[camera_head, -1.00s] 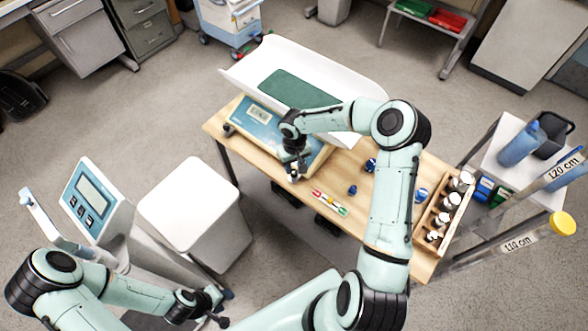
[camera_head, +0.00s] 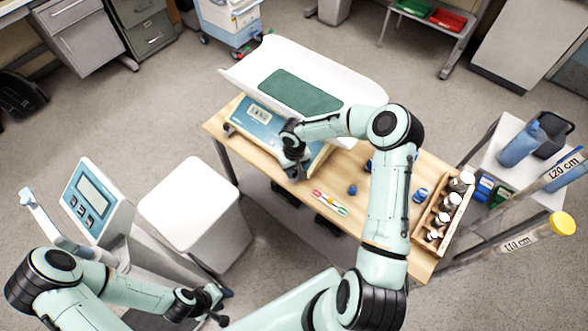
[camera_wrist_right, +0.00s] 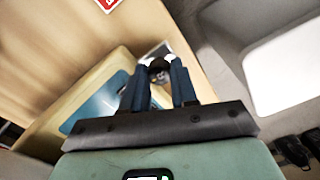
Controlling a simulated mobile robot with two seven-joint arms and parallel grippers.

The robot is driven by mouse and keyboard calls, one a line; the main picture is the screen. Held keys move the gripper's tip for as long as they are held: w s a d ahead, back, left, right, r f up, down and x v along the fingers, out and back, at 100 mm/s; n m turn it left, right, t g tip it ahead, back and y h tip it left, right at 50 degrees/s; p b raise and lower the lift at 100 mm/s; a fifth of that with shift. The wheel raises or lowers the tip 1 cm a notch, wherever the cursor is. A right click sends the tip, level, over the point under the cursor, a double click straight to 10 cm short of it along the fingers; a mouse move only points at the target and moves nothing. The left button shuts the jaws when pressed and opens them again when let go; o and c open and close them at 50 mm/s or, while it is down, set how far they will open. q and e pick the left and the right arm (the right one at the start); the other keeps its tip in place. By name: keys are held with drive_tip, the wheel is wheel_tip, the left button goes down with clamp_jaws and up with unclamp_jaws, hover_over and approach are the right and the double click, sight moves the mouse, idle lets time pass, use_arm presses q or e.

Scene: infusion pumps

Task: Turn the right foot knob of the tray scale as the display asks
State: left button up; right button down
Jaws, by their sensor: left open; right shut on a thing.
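The tray scale stands on a wooden table, with a white tray (camera_head: 345,88), a green mat (camera_head: 300,92) and a blue front panel (camera_head: 247,130). Its small display (camera_head: 260,114) is too small to read. My right gripper (camera_head: 296,172) is at the scale's front right corner, largely hidden by its own wrist in the head view. In the right wrist view its two fingers (camera_wrist_right: 159,68) are shut on a small dark round thing, apparently the right foot knob (camera_wrist_right: 157,66). My left gripper (camera_head: 219,305) is open and empty at lower left, away from the scale.
A coloured strip (camera_head: 330,203) and a small blue object (camera_head: 352,190) lie on the table (camera_head: 395,215). A wooden rack (camera_head: 430,222) of bottles stands at its right end. A white bin (camera_head: 190,205) and a device with a screen (camera_head: 95,195) stand front left.

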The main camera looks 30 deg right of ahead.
drive_tip(key=shift+n+b, duration=0.4)
drive_tip(key=shift+n, duration=1.9)
drive_tip(key=n, duration=0.3)
drive_tip(key=shift+r+n, duration=0.1)
drive_tip(key=shift+n, duration=0.2)
drive_tip(key=n, duration=0.4)
drive_tip(key=shift+n+p, duration=0.3)
drive_tip(key=shift+p, duration=0.05)
drive_tip(key=n, duration=0.4)
drive_tip(key=shift+n, duration=0.4)
drive_tip(key=c, duration=1.1)
unclamp_jaws()
drive_tip(key=shift+c, duration=0.2)
